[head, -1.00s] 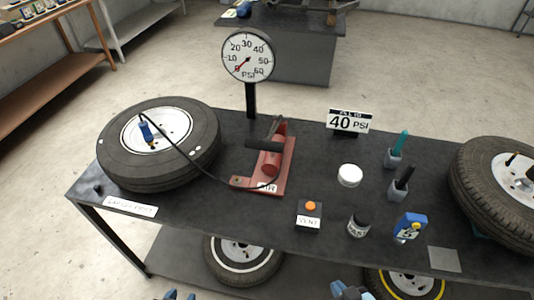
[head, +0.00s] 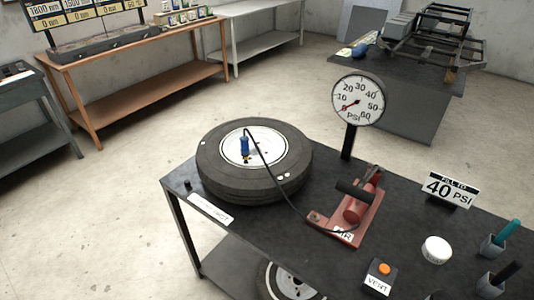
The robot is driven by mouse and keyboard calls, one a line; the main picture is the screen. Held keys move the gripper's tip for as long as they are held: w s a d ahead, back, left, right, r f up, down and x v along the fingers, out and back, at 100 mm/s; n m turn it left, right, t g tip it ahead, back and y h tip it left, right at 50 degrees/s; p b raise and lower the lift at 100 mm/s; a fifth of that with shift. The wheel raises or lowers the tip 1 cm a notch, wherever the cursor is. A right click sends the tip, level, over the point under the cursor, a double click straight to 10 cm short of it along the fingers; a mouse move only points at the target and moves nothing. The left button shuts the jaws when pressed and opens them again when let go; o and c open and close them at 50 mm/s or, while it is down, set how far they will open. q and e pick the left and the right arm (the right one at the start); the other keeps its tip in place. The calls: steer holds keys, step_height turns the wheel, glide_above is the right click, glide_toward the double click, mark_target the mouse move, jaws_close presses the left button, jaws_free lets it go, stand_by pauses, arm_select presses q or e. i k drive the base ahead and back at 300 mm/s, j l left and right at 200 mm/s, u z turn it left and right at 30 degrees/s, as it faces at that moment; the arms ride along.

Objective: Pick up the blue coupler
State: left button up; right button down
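The blue coupler (head: 244,146) stands upright on the white wheel of the tire (head: 222,166), which lies flat at the left end of the dark table. A black hose (head: 272,172) runs from the coupler's top to the red pump (head: 357,208). Neither of my grippers is in the head view now, so their state is not shown.
A pressure gauge (head: 357,100) on a post stands behind the pump, its needle near the low end. A 40 PSI sign (head: 450,189), a white round lid (head: 436,250) and a vent box with an orange button (head: 380,277) are on the table (head: 320,262). Open floor lies left of it.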

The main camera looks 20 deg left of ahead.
mark_target(245, 140)
steer(key=i+j, duration=0.1)
steer(key=j, duration=0.55)
steer(key=i+j, duration=0.1)
steer(key=j, duration=0.55)
steer(key=i+j, duration=0.1)
steer(key=j, duration=0.55)
